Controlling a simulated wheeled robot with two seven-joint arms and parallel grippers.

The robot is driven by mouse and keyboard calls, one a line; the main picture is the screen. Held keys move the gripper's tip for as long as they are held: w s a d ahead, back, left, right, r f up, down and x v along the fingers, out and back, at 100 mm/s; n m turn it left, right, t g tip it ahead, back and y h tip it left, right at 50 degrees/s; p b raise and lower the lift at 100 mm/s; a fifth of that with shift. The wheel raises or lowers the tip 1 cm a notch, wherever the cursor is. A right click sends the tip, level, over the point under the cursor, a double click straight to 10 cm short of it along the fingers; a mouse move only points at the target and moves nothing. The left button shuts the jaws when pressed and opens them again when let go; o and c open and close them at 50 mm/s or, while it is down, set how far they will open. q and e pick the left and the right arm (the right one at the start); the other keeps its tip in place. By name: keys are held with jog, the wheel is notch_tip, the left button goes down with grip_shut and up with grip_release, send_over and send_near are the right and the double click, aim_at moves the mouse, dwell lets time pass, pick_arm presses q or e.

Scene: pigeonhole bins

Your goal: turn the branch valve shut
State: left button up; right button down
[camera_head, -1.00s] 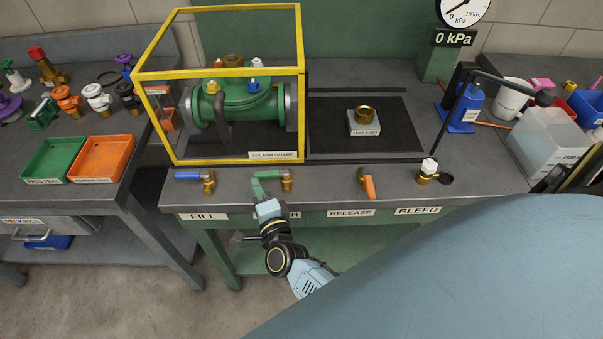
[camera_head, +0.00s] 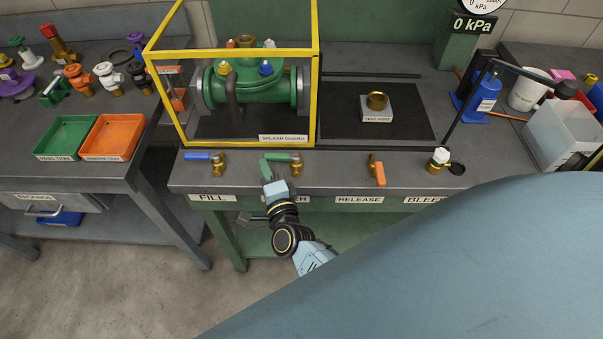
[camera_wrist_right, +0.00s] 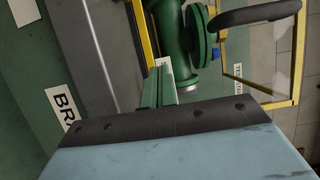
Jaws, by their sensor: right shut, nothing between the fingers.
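The branch valve (camera_head: 297,168) is a brass body with a green lever (camera_head: 281,157) on the front of the bench, in the head view. The lever points left, roughly along the bench edge. My right gripper (camera_head: 265,167) is shut and empty, its narrow green fingers at the lever's left end. I cannot tell whether they touch it. The shut fingers also show in the wrist view (camera_wrist_right: 160,84), where I cannot make out the lever. The gripper partly covers the valve's label. My left gripper is not in view.
The blue-handled fill valve (camera_head: 219,164) stands left and the orange-handled release valve (camera_head: 377,171) right. A yellow-framed splash guard (camera_head: 317,90) stands behind, around a green flanged body (camera_head: 245,97). A white-topped bleed valve (camera_head: 438,160) is further right. The gauge display (camera_head: 474,25) reads 0 kPa.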

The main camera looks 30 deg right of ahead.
jog(key=s+a, duration=0.2)
jog(key=s, duration=1.1)
jog(key=shift+a+f, duration=0.1)
jog(key=s+a+f+n+g+y+b, duration=0.1)
jog(key=s+f+n+g+y, duration=0.4)
jog(key=f, duration=0.7)
jog(key=s+a+f+n+g+b, duration=0.15)
jog(key=s+f+n, duration=0.25)
jog(key=f+n, duration=0.6)
jog(key=s+d+f+n+g+h, duration=0.1)
jog(key=s+d+f+n+g, duration=0.2)
jog(key=s+d+f+g, duration=0.2)
jog(key=s+d+f+n+g, duration=0.4)
jog(key=s+d+f, duration=0.3)
jog(key=s+f, duration=0.5)
jog(key=s+g, duration=0.1)
jog(key=s, duration=0.3)
jog(key=shift+s+d+f+h, duration=0.2)
jog(key=shift+s+f+h, duration=0.05)
jog(key=shift+h, duration=0.15)
